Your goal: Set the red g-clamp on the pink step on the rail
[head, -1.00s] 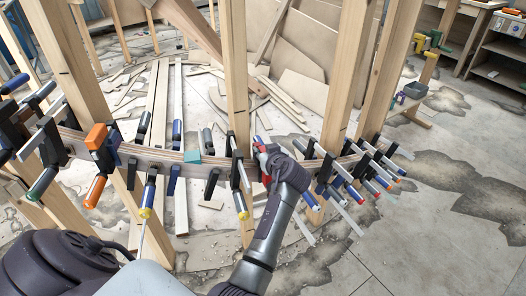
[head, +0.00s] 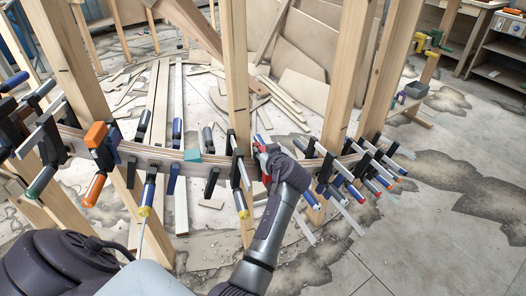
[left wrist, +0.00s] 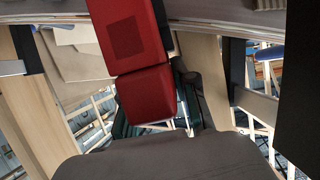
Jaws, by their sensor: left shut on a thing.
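The red g-clamp (head: 261,158) is at the curved wooden rail (head: 225,159), just right of the middle upright post. My left gripper (head: 272,156) is shut on it, with the arm rising from the bottom of the head view. In the left wrist view the red clamp body (left wrist: 130,40) fills the upper middle, close to the rail's edge along the top. Whether the clamp touches the rail cannot be told. I cannot make out a pink step; the gripper and clamp may cover it. A teal block (head: 192,155) sits on the rail to the left. My right gripper is not in view.
A black clamp with a yellow-tipped handle (head: 241,204) hangs close left of my gripper. Several clamps with blue and red handle ends (head: 355,185) crowd the rail to the right. Upright posts (head: 235,70) stand along the rail. Loose boards lie behind; the right floor is open.

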